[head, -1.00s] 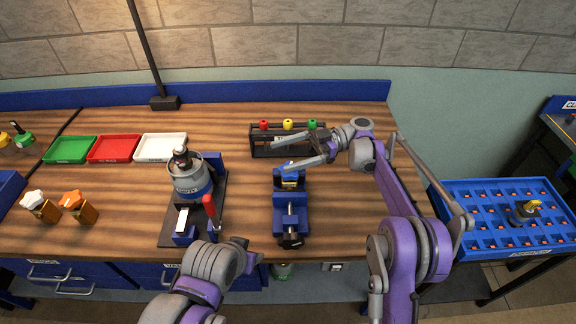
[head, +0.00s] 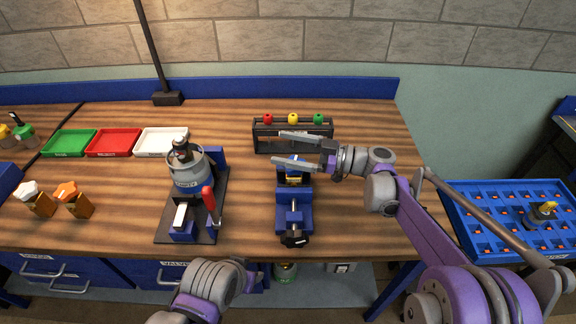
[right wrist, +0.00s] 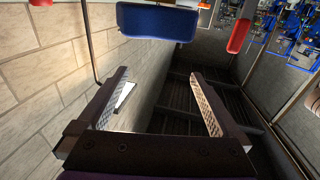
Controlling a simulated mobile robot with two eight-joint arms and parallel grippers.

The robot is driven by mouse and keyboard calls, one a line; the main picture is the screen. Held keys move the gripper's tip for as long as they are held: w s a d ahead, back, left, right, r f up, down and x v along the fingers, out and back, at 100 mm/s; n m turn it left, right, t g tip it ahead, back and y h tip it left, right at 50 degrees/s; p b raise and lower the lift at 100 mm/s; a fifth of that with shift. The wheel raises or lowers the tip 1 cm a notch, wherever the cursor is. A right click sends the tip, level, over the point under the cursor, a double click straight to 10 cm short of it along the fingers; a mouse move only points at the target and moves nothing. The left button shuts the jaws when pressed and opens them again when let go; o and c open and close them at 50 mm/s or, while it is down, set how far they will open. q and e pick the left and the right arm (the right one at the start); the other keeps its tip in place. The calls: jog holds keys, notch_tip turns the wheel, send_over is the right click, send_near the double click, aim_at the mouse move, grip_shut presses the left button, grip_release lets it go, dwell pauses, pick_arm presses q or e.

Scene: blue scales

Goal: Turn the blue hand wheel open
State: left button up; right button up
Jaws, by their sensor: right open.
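The blue hand wheel (head: 297,160) sits on a small brass valve (head: 294,179) clamped in a blue vise (head: 294,213) on the bench. Part of the wheel is hidden by a finger of my right gripper (head: 289,150). That gripper is open and empty, reaching in from the right with its fingers above and around the wheel's height.
A black rack (head: 264,137) with red, yellow and green knobs stands close behind the vise. A press with a red lever (head: 209,198) and grey pot (head: 187,170) stands left. Trays (head: 114,142) lie farther left. A blue crate (head: 470,205) is at the right.

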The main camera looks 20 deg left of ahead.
jog(key=s+d+f+m+t+h+b, duration=0.35)
jog(key=d+f+m+t, duration=0.35)
jog(key=t, duration=0.4)
jog(key=shift+m+t, duration=0.3)
jog(key=shift+m, duration=0.2)
jog(key=x, duration=1)
jog(key=shift+w+d+r, duration=0.2)
jog(key=shift+r, duration=0.1)
pick_arm(q)
jog(key=f, duration=0.2)
jog(key=s+f, duration=0.1)
jog(key=f, duration=0.2)
jog(key=shift+f, duration=0.35)
pick_arm(e)
jog(key=c, duration=1.3)
jog(key=shift+n+g+y, duration=0.45)
jog(key=shift+n+g, duration=0.25)
jog(key=shift+g, duration=0.3)
pick_arm(q)
jog(key=shift+r, duration=0.35)
pick_arm(e)
jog(key=shift+s+a+n+g+y, duration=0.1)
jog(key=shift+s+n+g+y, duration=0.15)
jog(key=shift+n+g, duration=0.3)
jog(key=shift+s+a+n+g+y, duration=0.1)
jog(key=shift+n+g+y, duration=0.25)
jog(key=shift+g, duration=0.4)
